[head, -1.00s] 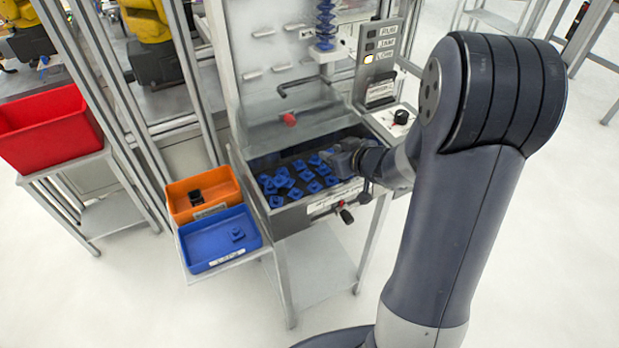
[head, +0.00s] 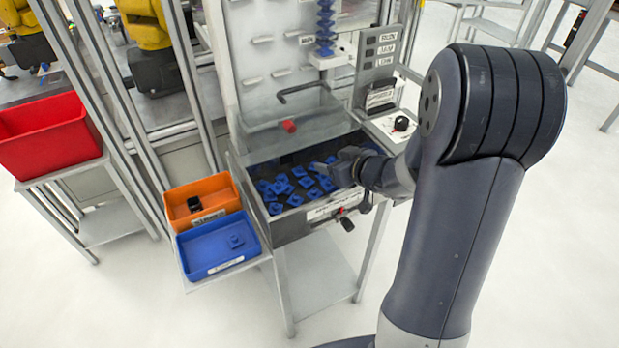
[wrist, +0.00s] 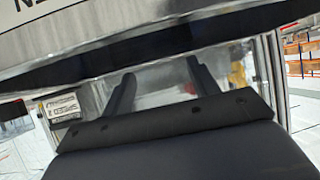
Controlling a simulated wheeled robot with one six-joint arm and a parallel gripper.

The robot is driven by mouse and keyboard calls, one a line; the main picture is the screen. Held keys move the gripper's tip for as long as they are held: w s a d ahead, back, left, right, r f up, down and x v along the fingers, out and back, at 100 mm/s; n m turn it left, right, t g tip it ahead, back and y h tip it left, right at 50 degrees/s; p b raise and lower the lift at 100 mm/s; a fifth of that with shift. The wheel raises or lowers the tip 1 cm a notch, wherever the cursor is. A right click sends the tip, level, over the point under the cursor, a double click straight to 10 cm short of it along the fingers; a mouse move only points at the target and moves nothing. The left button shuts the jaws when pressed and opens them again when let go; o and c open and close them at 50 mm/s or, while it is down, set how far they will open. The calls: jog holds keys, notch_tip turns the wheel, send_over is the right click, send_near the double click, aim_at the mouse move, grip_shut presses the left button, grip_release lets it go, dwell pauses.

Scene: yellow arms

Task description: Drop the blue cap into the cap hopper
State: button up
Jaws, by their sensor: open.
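The cap hopper (head: 300,227) is a grey open bin in the machine's front, holding several similar blue caps (head: 281,183). I cannot tell any one of them apart. My gripper (head: 318,168) is over the right part of the hopper opening, fingers pointing left. In the wrist view my gripper (wrist: 161,80) has its two dark fingers apart, with nothing seen between them. What lies under the gripper is hidden.
An orange bin (head: 203,193) with a dark part stands behind the blue tray (head: 217,249). A red bin (head: 45,135) is at far left. A bent handle with a red end (head: 289,126) is above the hopper's back. A control panel (head: 398,124) stands right.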

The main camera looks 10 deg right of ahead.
jog(key=p+v, duration=0.2)
jog(key=v, duration=0.8)
jog(key=shift+s+r, duration=0.2)
jog(key=shift+s, duration=0.15)
jog(key=shift+w, duration=0.1)
jog(key=b+x, duration=0.1)
jog(key=x, duration=0.9)
jog(key=shift+w+a+b, duration=0.1)
jog(key=shift+w+b, duration=0.25)
jog(key=shift+r+p, duration=2.25)
jog(key=shift+p, duration=0.2)
